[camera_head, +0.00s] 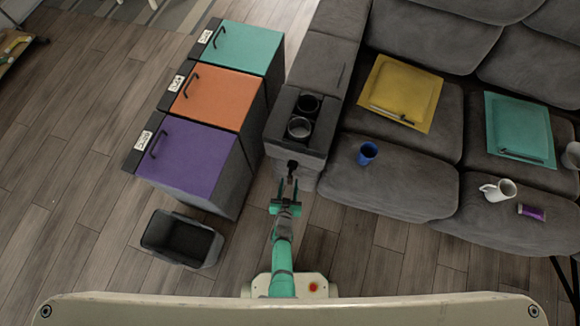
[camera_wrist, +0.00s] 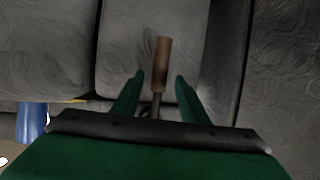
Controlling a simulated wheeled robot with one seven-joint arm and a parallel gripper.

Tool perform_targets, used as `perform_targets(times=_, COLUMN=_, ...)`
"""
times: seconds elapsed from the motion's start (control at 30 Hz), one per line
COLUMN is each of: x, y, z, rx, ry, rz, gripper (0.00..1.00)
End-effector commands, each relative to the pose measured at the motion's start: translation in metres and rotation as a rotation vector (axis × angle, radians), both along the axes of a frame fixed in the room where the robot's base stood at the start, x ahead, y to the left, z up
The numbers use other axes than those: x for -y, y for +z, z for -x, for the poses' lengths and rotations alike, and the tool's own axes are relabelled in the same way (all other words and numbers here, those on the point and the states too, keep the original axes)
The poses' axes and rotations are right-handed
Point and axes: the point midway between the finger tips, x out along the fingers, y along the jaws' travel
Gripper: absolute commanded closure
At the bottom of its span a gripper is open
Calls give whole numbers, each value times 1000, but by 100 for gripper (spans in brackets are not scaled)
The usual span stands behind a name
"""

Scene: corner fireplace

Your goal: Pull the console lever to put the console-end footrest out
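The console lever (camera_head: 292,166) sticks out of the front of the grey console (camera_head: 276,122), below its cup holders. In the wrist view the lever (camera_wrist: 162,62) has a brown grip on a thin dark shaft. My gripper (camera_head: 288,184) is right in front of it. In the wrist view my gripper (camera_wrist: 159,82) is open, with one green finger on each side of the lever. Gaps show between lever and fingers. The console-end seat (camera_head: 410,186) is right of the console, and no extended footrest shows in front of it.
Purple (camera_head: 195,155), orange (camera_head: 218,98) and teal (camera_head: 246,46) cabinets stand left of the console. An open dark bin (camera_head: 155,240) is on the floor. A blue cup (camera_head: 367,153), white mug (camera_head: 497,190) and purple can (camera_head: 531,212) are on the seats. Floor before the sofa is clear.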

Motion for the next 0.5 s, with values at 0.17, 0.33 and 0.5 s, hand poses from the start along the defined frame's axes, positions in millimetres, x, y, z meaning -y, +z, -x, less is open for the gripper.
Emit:
perform_targets(times=0.17, x=3, y=-8, z=-20, rx=0, ry=2, rz=1, gripper=61)
perform_targets(times=0.33, x=2, y=-13, z=-32, rx=0, ry=4, rz=0, gripper=61)
perform_targets(times=0.5, x=3, y=-15, z=-38, rx=1, ry=4, rz=1, gripper=61)
